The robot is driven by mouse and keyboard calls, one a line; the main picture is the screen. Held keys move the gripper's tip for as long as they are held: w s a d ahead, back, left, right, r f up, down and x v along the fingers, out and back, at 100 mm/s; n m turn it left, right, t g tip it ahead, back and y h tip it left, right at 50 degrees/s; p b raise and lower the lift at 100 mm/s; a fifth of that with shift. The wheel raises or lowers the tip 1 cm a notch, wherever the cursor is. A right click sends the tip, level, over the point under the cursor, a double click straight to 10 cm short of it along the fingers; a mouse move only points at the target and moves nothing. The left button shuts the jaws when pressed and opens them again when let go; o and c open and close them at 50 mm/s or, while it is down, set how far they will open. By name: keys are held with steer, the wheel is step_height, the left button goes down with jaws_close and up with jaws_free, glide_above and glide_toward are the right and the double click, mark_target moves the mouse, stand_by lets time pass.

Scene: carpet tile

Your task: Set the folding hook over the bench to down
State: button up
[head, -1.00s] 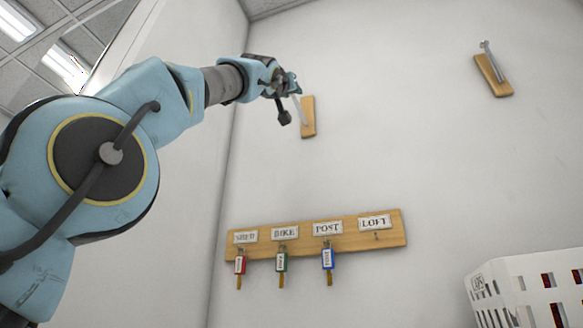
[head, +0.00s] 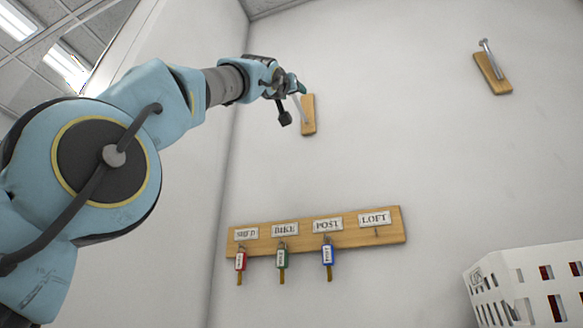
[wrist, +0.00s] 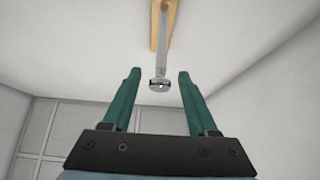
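Two folding hooks are on the wall, each a metal rod on a wooden plate. The left hook (head: 300,107) is on its plate (head: 309,116), close to my gripper (head: 298,88). The right hook (head: 490,58) tilts up off its plate (head: 494,76), far from my gripper. In the wrist view my gripper (wrist: 160,80) is open, with its two green fingers apart. The left hook's rod (wrist: 161,60) and its round end (wrist: 159,84) show between the fingertips, with no finger visibly touching it. I cannot tell from these views which hook is over the bench.
A wooden key board (head: 265,247) hangs below, with labels SHED, BIKE, POST and LOFT. Red (head: 240,260), green (head: 282,258) and blue (head: 327,257) key tags hang on it; the LOFT peg is bare. A white crate (head: 510,290) stands at lower right. The wall between the hooks is clear.

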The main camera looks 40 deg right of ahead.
steer(key=b+v, duration=0.8)
steer(key=v, duration=0.3)
steer(key=shift+b, duration=0.4)
steer(key=shift+r, duration=0.15)
